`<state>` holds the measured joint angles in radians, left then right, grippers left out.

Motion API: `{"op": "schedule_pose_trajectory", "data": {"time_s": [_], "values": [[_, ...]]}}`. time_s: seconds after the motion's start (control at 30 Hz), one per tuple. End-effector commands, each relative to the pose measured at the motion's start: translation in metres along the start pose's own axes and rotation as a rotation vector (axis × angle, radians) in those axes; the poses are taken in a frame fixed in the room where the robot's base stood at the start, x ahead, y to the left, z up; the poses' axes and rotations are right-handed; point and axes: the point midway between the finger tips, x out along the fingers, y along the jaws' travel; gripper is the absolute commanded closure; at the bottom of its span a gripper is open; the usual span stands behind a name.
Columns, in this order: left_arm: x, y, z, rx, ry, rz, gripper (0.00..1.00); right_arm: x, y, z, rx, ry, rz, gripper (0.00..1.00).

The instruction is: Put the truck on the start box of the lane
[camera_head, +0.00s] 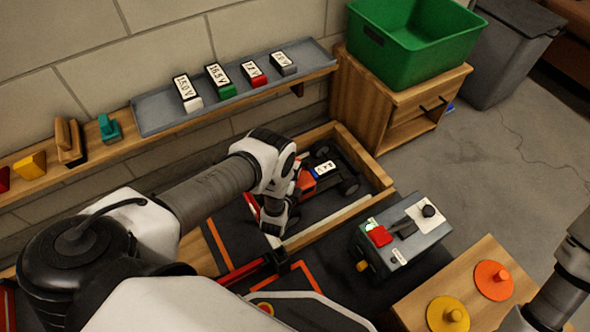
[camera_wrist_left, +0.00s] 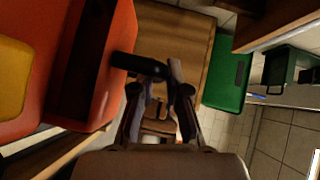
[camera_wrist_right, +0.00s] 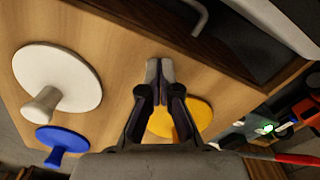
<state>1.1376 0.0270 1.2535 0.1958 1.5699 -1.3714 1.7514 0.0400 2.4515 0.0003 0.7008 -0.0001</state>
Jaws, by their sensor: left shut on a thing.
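The truck (camera_head: 307,183), orange-red with a black chassis and dark wheels, is at the wooden-walled bay in the head view. Its orange body fills the left of the left wrist view (camera_wrist_left: 118,40). My left gripper (camera_wrist_left: 158,72) is shut on a black bar beside that body; my arm partly hides the truck. Whether its wheels touch the floor, I cannot tell. Orange lines mark the dark lane mat (camera_head: 235,235), partly behind my left arm; I cannot tell exactly which lines bound the start box. My right gripper (camera_wrist_right: 160,72) is shut and empty over the peg board.
A grey control box (camera_head: 400,235) with a red button stands right of the lane. A red bar (camera_head: 240,272) lies across the mat. The wooden board (camera_head: 480,255) holds knobbed discs. A shelf tray (camera_head: 150,113) holds labelled batteries. A green bin (camera_head: 415,45) sits on a cabinet.

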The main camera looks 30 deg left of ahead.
Motion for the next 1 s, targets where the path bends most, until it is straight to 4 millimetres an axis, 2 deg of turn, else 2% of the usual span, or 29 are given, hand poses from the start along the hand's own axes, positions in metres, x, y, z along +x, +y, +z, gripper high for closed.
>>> {"op": "schedule_pose_trajectory", "data": {"time_s": [0.2, 0.23, 0.3, 0.7, 0.87, 1.0], "values": [[0.002, 0.0, 0.0, -0.001, 0.001, -0.009, 1.0, 0.003, 0.0, 0.0, 0.0, 0.0, 0.0, 1.0], [0.0, 0.004, 0.001, 0.0, 0.0, 0.0, 0.79, 0.004, 0.0, 0.0, 0.0, 0.0, 0.0, 1.0], [0.001, 0.004, 0.001, 0.0, 0.0, -0.001, 0.61, 0.004, 0.0, 0.0, 0.0, 0.0, 0.0, 1.0], [0.002, 0.002, 0.0, -0.001, 0.001, -0.006, 0.61, 0.005, 0.0, 0.0, -0.001, -0.001, -0.001, 1.0], [0.0, -0.014, -0.003, -0.001, 0.001, -0.007, 0.61, -0.009, 0.0, 0.001, -0.002, -0.003, -0.001, 1.0], [-0.031, -0.014, -0.003, 0.001, 0.0, -0.001, 0.61, -0.023, 0.0, 0.001, -0.001, -0.003, -0.001, 1.0]]}}
